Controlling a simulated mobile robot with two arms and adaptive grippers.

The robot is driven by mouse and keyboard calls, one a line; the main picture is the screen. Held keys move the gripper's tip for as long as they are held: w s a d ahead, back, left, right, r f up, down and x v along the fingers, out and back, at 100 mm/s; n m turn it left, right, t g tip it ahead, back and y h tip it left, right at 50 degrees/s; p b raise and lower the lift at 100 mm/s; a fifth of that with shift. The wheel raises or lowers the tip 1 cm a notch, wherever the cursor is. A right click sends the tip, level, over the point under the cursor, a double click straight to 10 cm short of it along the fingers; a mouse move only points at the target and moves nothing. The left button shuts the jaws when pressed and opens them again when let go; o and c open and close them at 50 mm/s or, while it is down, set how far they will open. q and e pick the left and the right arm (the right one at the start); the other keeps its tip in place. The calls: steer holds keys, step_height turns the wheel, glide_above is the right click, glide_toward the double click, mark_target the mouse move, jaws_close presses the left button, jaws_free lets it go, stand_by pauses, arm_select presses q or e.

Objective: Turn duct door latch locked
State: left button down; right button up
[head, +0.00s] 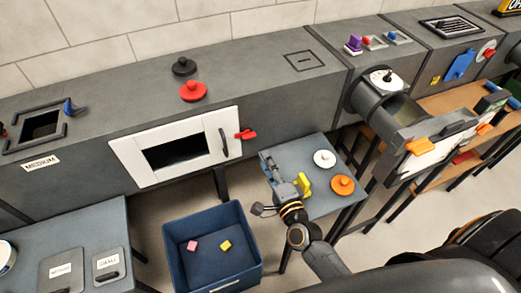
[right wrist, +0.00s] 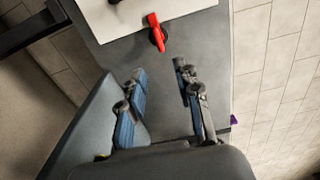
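The white duct door (head: 131,165) is shut flush in the grey duct front and has a dark window and a black handle (head: 224,142). The red latch (head: 246,134) sits at the door's right edge. In the right wrist view, my right gripper (right wrist: 162,72) is open and empty. My left gripper is not in view.
A blue bin (head: 175,255) holding pink and yellow blocks stands below the door. A small table (head: 300,151) with white and orange discs is beside my right gripper. Red (head: 193,91) and black (head: 184,67) knobbed pieces sit on the duct top.

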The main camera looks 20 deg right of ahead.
steer(key=shift+s, duration=1.25)
